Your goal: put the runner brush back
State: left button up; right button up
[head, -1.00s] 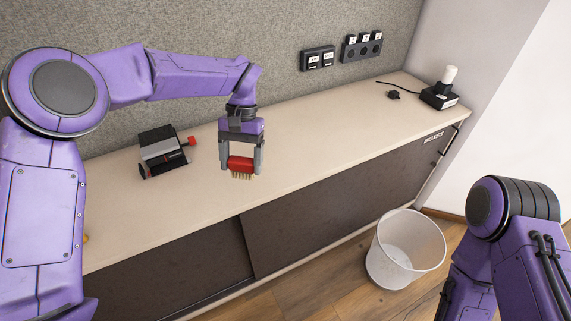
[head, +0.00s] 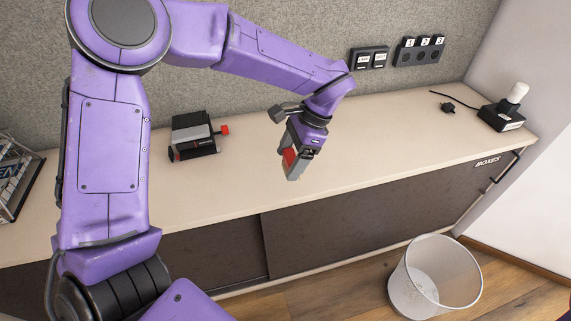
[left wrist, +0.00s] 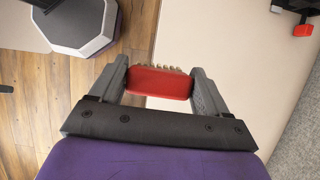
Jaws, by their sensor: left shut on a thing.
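My left gripper (head: 293,163) is shut on the runner brush (head: 289,158), a red block with short tan bristles. It holds the brush above the front part of the cabinet top. In the left wrist view the brush (left wrist: 158,82) sits crosswise between the two grey fingers (left wrist: 160,85), bristles pointing away from the wrist. In the head view the near finger covers much of the brush. My right gripper is not in view.
A black and silver device with a red knob (head: 193,137) stands on the cabinet top (head: 390,140), left of my gripper. A wire rack (head: 15,180) is at the far left. A black box with a white bulb (head: 503,115) stands far right. A bin (head: 433,278) is on the floor.

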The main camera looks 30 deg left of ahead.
aim_at(285, 152)
pick_arm(q)
jog(key=w+a+f, duration=0.2)
jog(key=w+a+f+p, duration=0.1)
jog(key=w+a+f, duration=0.1)
jog(key=f, duration=0.1)
jog(key=w+a+f+p, duration=0.1)
jog(key=w+a+f, duration=0.1)
jog(key=f, duration=0.1)
jog(key=shift+w+a, duration=0.15)
jog(key=shift+w, duration=0.1)
notch_tip(285, 152, down, 2)
jog(key=shift+f, duration=0.35)
jog(key=shift+s+f, duration=0.1)
jog(key=shift+f, duration=0.05)
jog(key=o, duration=1.1)
jog(key=shift+r+p, duration=0.3)
jog(key=b+v, duration=0.1)
jog(key=v, duration=1.1)
jog(key=shift+f+b, duration=0.15)
jog(key=shift+b, duration=0.25)
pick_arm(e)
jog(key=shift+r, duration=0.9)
